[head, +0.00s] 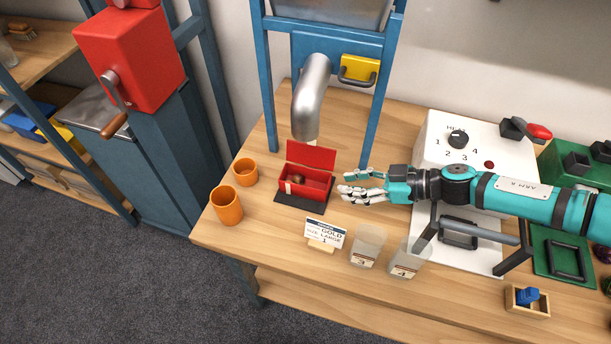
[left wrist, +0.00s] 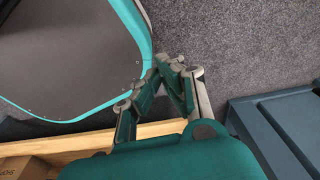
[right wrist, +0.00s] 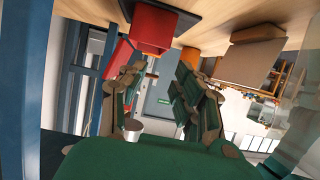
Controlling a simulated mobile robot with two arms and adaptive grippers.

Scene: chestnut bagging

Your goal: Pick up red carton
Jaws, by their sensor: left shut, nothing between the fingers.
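The red carton (head: 318,190) stands upright on a dark pad (head: 287,198) under the metal spout, its lid (head: 311,155) raised at the back. Brown contents, seemingly chestnuts (head: 297,180), show inside. My right gripper (head: 341,183) is open and empty just right of the carton, fingers pointing at it, with a small gap. In the right wrist view the carton (right wrist: 153,28) appears beyond the parted fingers (right wrist: 160,95), upper middle. My left gripper (left wrist: 168,65) is shut and empty in the left wrist view, over the floor beside a wooden edge; it is outside the head view.
Two orange cups (head: 227,206) stand left of the carton. A sign card (head: 325,233) and two clear cups (head: 367,246) stand in front. The spout (head: 311,95) hangs above. A white heater box (head: 450,150) stands behind my right arm.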

